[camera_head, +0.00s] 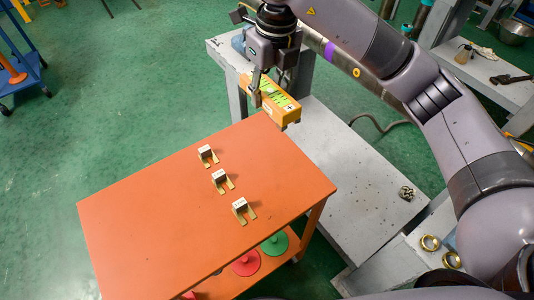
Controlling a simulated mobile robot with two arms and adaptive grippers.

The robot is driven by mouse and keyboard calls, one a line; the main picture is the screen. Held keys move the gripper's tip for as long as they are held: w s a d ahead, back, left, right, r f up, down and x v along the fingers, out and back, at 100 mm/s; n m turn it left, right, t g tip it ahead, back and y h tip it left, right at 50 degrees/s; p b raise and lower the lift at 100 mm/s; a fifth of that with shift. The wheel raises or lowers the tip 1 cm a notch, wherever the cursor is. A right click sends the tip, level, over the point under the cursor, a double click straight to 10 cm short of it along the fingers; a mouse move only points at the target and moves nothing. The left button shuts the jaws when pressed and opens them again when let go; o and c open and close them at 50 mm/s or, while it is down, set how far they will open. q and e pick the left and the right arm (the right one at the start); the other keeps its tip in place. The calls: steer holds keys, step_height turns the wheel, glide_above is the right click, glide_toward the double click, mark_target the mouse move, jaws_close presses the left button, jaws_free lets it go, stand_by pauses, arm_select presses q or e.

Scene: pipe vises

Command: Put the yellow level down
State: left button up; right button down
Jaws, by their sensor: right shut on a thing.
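The yellow level (272,99) is an orange-yellow block with a green patterned top face and a plus mark near one end. My right gripper (256,92) is shut on it, with a finger against its near side. The level appears held above the far right corner of the orange table; the exact gap cannot be told. The orange tabletop (150,215) fills the lower middle of the view. My left gripper is not in view.
A grey bench (360,185) lies to the right. Red (246,264) and green (275,244) discs sit below. The tabletop's left side is clear.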

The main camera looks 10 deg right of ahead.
step_height(320, 180, down, 20)
steer(key=shift+s+r, duration=0.1)
steer(key=c, duration=1)
jaws_free()
steer(key=shift+o, duration=0.2)
step_height(320, 180, up, 12)
steer(key=s, duration=0.1)
steer(key=shift+s+d+b, duration=0.2)
steer(key=shift+d+b, duration=0.1)
